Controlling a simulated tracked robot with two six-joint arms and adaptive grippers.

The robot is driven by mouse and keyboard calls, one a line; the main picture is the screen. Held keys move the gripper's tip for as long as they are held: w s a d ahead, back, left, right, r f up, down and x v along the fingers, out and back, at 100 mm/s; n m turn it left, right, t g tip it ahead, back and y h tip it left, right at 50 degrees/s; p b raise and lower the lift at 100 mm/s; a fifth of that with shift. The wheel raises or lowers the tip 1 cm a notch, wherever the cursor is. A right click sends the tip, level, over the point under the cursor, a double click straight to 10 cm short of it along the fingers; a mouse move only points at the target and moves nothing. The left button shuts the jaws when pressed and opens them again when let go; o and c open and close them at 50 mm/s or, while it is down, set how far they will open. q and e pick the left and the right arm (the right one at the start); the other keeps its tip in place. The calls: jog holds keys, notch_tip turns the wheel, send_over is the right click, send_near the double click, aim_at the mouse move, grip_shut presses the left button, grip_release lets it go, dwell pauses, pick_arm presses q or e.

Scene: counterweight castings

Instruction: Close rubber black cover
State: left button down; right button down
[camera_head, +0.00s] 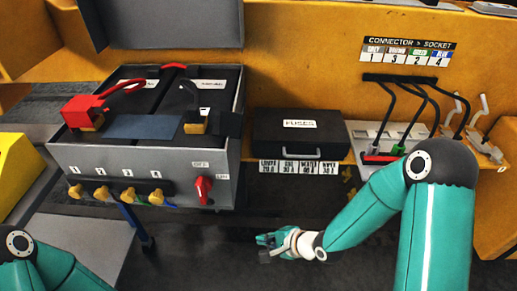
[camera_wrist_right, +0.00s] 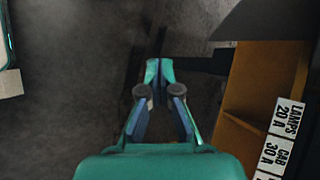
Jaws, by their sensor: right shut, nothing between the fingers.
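The open grey battery box (camera_head: 130,160) stands at the left in the head view. On its right battery, a black part (camera_head: 229,123), apparently the rubber cover, sits beside a brass clamp (camera_head: 196,125) that shows uncovered. Whether they touch, I cannot tell. A red cover (camera_head: 84,108) sits over the left terminal. My right gripper (camera_head: 264,246) is low in front, right of and below the box, apart from it. It is shut and empty; its fingers (camera_wrist_right: 158,75) converge over the dark floor in the right wrist view. My left gripper is out of the frames; only my left arm shows.
A black fuse case (camera_head: 299,135) with labels (camera_wrist_right: 284,130) below it sits right of the box. A red switch (camera_head: 203,188) and brass plugs line the box front. A connector panel (camera_head: 375,130) with black cables stands at right. Floor around my right gripper is clear.

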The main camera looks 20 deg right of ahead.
jog(key=w+d+r+m+t+y+b, duration=0.1)
jog(key=w+d+r+t, duration=0.15)
jog(key=r, duration=0.75)
jog(key=w+d+r+m+t+y+b, duration=0.1)
jog(key=w+d+r+t+b, duration=0.15)
jog(key=r, duration=0.65)
jog(key=s+d+r+n+t+b, duration=0.1)
jog(key=s+d+r+n+t, duration=0.15)
jog(key=r, duration=0.65)
jog(key=s+d+r+n+t+b, duration=0.1)
jog(key=s+r+t+b, duration=0.15)
jog(key=r, duration=0.65)
jog(key=w+a+r, duration=0.1)
jog(key=w+a, duration=0.7)
jog(key=w, duration=0.1)
jog(key=shift+w+y, duration=0.2)
jog(key=shift+y, duration=0.1)
jog(key=shift+r, duration=0.1)
